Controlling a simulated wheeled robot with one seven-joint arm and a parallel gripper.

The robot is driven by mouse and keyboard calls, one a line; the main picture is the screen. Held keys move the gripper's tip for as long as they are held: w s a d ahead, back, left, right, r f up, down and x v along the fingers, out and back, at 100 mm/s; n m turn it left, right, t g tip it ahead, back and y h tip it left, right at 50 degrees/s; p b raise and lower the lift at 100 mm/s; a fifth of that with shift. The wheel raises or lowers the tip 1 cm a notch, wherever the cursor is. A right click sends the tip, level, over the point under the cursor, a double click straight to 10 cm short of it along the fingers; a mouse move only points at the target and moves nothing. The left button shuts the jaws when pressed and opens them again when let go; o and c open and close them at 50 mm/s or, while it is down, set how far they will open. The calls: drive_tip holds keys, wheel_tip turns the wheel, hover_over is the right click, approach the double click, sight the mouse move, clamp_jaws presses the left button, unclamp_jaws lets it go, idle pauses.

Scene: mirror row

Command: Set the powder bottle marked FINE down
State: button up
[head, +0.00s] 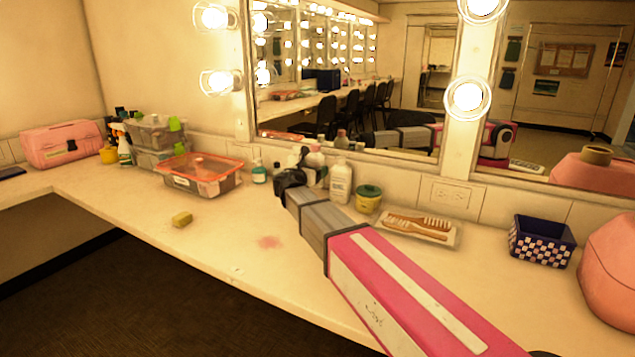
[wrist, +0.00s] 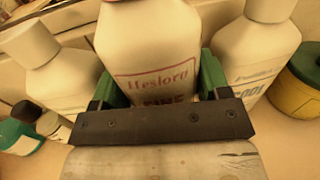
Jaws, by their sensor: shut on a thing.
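My gripper (head: 288,180) reaches over the counter to the row of bottles below the mirror. In the wrist view my gripper (wrist: 161,82) is shut on the powder bottle marked FINE (wrist: 150,45), a pale bottle with reddish lettering, with a green finger on each side. Its cap is out of the wrist view, and my gripper hides its lower part. I cannot tell whether its base touches the counter. A similar white bottle (wrist: 255,50) stands close on the right, with other lettering; another pale bottle (wrist: 50,65) is on the left.
A yellow tub with a green lid (head: 368,198) and a tray with brushes (head: 420,228) are right of the bottles. A small teal-labelled bottle (head: 259,172) and an orange-lidded box (head: 200,176) are left.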

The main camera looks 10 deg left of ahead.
drive_tip(key=shift+w+d+f, duration=0.3)
drive_tip(key=shift+w+f, duration=0.15)
drive_tip(key=shift+w, duration=0.15)
drive_tip(key=shift+f, duration=2)
drive_tip(key=o, duration=0.8)
drive_tip(key=shift+f, duration=0.1)
drive_tip(key=shift+s+a, duration=0.1)
drive_tip(key=shift+s, duration=0.2)
drive_tip(key=v, duration=1.1)
drive_tip(key=shift+s+a, duration=0.1)
drive_tip(key=shift+s, duration=0.05)
